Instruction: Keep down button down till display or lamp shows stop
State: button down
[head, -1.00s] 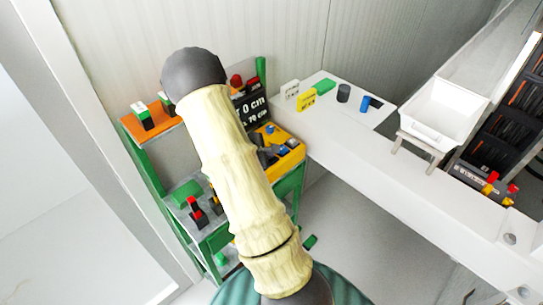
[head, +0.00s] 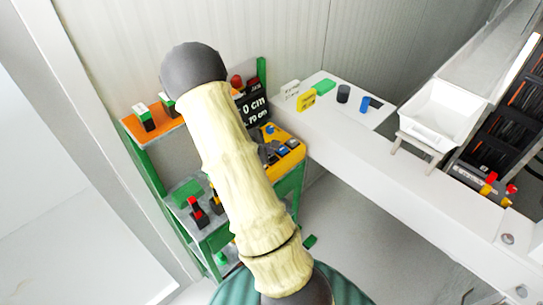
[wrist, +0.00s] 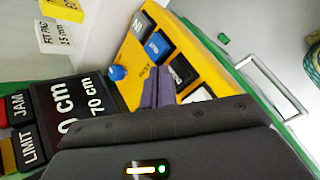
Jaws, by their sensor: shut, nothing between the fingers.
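The yellow control panel (wrist: 183,62) carries a row of buttons, including a blue button (wrist: 157,45) and a dark button (wrist: 180,72), plus a blue knob (wrist: 117,73). The black display (wrist: 78,105) shows "0 cm" and "70 cm", partly hidden by my gripper body. A red JAM lamp (wrist: 4,110) and a LIMIT lamp (wrist: 8,155) are beside it. In the head view my arm hides part of the panel (head: 292,160).
A green-framed rack (head: 150,170) with an orange shelf stands left of my arm. A white counter (head: 370,165) runs right, holding a white bin (head: 440,112), a yellow tag (head: 306,102) and a dark cylinder (head: 343,93). A grey handle (wrist: 270,80) lies right of the panel.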

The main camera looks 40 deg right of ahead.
jog(key=shift+r, duration=0.1)
jog(key=shift+r+p, duration=1.55)
jog(key=shift+r, duration=0.9)
jog(key=shift+a, duration=0.1)
jog(key=s+a+r+m+y, duration=0.3)
jog(key=s+a, duration=0.1)
jog(key=a, duration=0.5)
jog(key=s+a+r+m+y, duration=0.3)
jog(key=s+a+m, duration=0.1)
jog(key=a, duration=0.5)
jog(key=s+a+r+m+t+y, duration=0.1)
jog(key=s+a+r+m+y, duration=0.2)
jog(key=a, duration=0.6)
jog(key=shift+s+a+r+m, duration=0.2)
jog(key=shift+s+r+m, duration=0.3)
jog(key=shift+s, duration=0.3)
jog(key=shift+d+f, duration=0.1)
